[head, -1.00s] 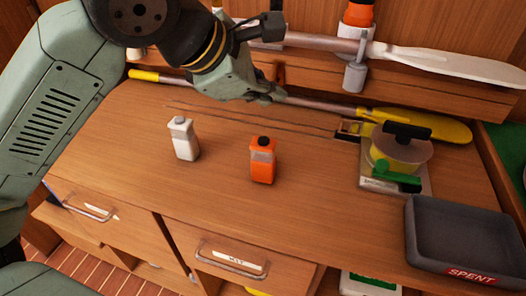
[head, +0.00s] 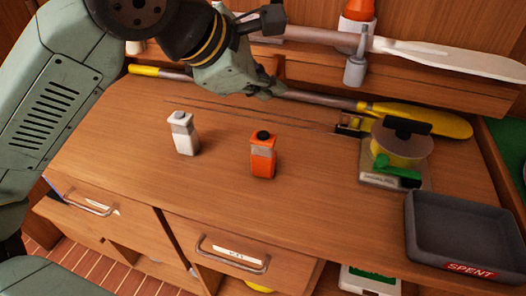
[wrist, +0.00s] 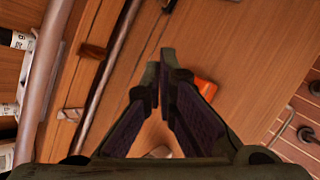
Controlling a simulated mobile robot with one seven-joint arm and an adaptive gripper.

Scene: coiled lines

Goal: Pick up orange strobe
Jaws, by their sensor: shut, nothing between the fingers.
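The orange strobe (head: 263,157) stands upright on the wooden counter, with a dark cap and a greyish band near its top. In the wrist view it (wrist: 203,88) is partly hidden behind my gripper's right finger. A similar white strobe (head: 182,134) stands upright to its left; in the wrist view only a pale bit (wrist: 159,151) shows between the fingers. My gripper (head: 270,90) is above the back of the counter, behind and above the orange strobe and apart from it. In the wrist view its fingers (wrist: 160,65) are together and empty.
A grey tray (head: 463,222) labelled SPENT sits at the front right. Behind it is a device with a round yellow drum (head: 402,148) and green handle. A yellow paddle (head: 425,119) lies along the back; another hangs above. The counter around the strobes is clear.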

